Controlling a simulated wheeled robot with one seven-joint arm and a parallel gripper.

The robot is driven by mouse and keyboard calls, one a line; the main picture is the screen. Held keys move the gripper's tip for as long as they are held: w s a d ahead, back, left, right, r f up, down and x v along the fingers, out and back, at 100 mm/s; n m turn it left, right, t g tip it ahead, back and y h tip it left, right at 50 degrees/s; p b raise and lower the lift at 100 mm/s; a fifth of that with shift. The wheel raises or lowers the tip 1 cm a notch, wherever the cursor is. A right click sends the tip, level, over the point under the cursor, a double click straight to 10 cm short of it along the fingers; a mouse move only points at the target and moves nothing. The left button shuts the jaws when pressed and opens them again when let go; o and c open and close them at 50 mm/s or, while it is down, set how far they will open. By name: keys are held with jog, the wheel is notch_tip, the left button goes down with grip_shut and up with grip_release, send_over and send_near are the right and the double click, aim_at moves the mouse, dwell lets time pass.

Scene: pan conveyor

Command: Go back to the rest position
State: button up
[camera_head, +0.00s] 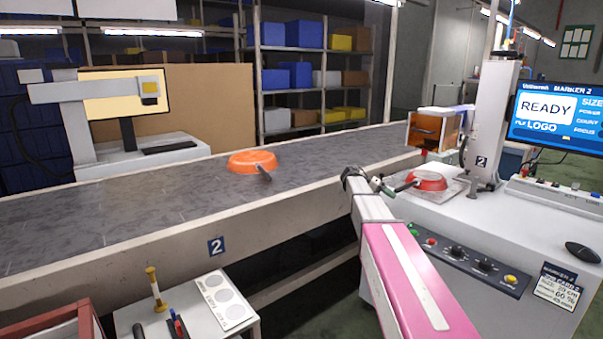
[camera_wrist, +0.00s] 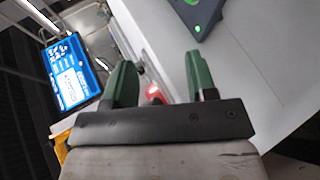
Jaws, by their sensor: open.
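My gripper (camera_head: 384,187) is at the end of my pink and white arm, near the left edge of the marker machine. In the wrist view its two green fingers (camera_wrist: 159,70) stand apart with nothing held between them. A red pan (camera_head: 430,179) rests upside down on the marker's plate, just right of my gripper and apart from it, its dark handle pointing towards the gripper. A small red patch (camera_wrist: 154,91) shows beyond the fingers; I cannot tell if it is that pan. An orange pan (camera_head: 251,161) lies upside down on the conveyor.
The conveyor (camera_head: 110,210) runs across behind my arm. The marker's column (camera_head: 487,110) and the READY screen (camera_head: 550,108) stand at right; the screen also shows in the wrist view (camera_wrist: 70,78). A white side table (camera_head: 190,318) holds pens and a card at front left.

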jog(key=s+a+f+n+t+y, duration=0.2)
jog(key=s+a+f+y, duration=0.3)
jog(key=s+f, duration=0.6)
jog(key=s+a+f+n+t+y, duration=0.3)
jog(key=s+a+f+y, duration=0.3)
jog(key=s+a+f, duration=0.4)
jog(key=s+f, duration=0.2)
jog(key=s, duration=0.4)
jog(key=shift+s+t+y, duration=0.3)
jog(key=shift+s, duration=0.1)
jog(key=shift+a, duration=0.1)
